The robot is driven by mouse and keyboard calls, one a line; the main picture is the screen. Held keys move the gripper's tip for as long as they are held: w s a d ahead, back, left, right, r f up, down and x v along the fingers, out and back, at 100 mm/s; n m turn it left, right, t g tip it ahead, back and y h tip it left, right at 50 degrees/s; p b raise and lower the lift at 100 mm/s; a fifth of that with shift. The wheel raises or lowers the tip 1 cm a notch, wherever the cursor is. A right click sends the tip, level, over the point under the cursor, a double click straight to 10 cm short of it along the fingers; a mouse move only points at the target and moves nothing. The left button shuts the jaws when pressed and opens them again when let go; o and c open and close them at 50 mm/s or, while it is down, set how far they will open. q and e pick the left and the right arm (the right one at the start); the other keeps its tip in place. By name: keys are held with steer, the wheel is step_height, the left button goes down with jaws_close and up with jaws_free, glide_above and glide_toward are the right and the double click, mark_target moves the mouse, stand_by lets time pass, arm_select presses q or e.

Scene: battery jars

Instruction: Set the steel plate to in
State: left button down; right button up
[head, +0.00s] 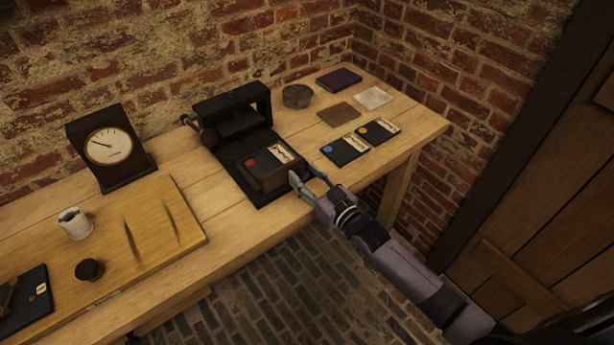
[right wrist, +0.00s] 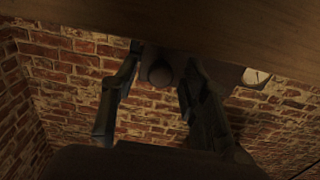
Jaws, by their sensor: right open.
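My right gripper (head: 304,178) is open at the table's front edge, by the right front corner of a dark box with a red dot and a pale label (head: 268,168). The box sits on the black base of a press-like device (head: 232,112). In the right wrist view, the two fingers (right wrist: 158,85) stand apart, with a dark round knob (right wrist: 160,74) showing between them. I cannot tell what the knob belongs to, or whether a finger touches the box. No part is clearly a steel plate; a pale square (head: 373,98) lies at the back right. My left gripper is out of view.
Two dark cards with a blue dot (head: 344,149) and a yellow dot (head: 377,131) lie right of the device. A brown square (head: 338,115), purple book (head: 339,79) and round grey piece (head: 297,96) lie behind. A dial clock (head: 108,146) and mug (head: 75,223) stand left.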

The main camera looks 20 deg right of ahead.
steer(key=shift+c, duration=0.2)
jaws_close()
stand_by(0.4)
stand_by(0.3)
